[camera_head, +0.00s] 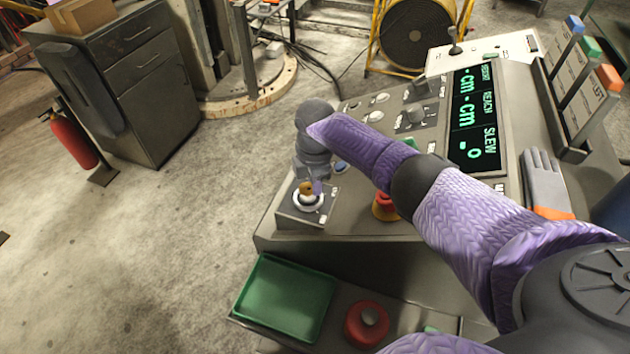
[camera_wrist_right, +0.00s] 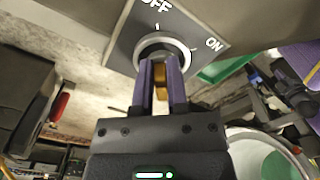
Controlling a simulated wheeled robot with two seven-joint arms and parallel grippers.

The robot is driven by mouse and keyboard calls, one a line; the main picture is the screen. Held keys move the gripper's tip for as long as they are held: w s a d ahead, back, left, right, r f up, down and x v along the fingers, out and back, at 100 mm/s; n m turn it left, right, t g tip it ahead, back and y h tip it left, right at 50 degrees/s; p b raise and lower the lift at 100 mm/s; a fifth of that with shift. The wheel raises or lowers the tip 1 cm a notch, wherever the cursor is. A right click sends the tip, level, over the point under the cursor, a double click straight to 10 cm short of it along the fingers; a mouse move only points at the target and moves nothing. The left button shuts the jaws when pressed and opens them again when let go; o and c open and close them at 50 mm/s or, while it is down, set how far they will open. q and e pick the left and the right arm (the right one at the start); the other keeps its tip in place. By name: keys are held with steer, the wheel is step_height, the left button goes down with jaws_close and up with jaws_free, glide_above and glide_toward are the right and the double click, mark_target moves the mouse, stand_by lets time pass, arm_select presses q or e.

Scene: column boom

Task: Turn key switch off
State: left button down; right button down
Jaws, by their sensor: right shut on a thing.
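The key switch (camera_head: 307,204) sits on a grey box at the near left corner of the control console. It has a pale ring and a yellow-brown key (camera_head: 306,188). In the right wrist view, the switch plate (camera_wrist_right: 205,22) shows the words OFF and ON beside the ring. My right gripper (camera_wrist_right: 160,68) is shut on the key (camera_wrist_right: 160,80), with a purple finger on each side of it. In the head view the right arm reaches over the console and its wrist partly hides the area behind the switch. My left gripper is not in view.
A red emergency button (camera_head: 384,207) is right of the switch, partly behind my arm. A green tray (camera_head: 285,297) and a red knob (camera_head: 367,323) are in front. The console display (camera_head: 474,125) and a grey glove (camera_head: 545,180) are at right. Open floor lies left.

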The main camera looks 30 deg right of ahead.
steer(key=c, duration=0.6)
jaws_free()
steer(key=shift+c, duration=0.2)
steer(key=shift+r, duration=0.3)
step_height(320, 180, up, 9)
steer(key=p, duration=0.2)
steer(key=shift+p, duration=0.3)
steer(key=shift+r, duration=0.15)
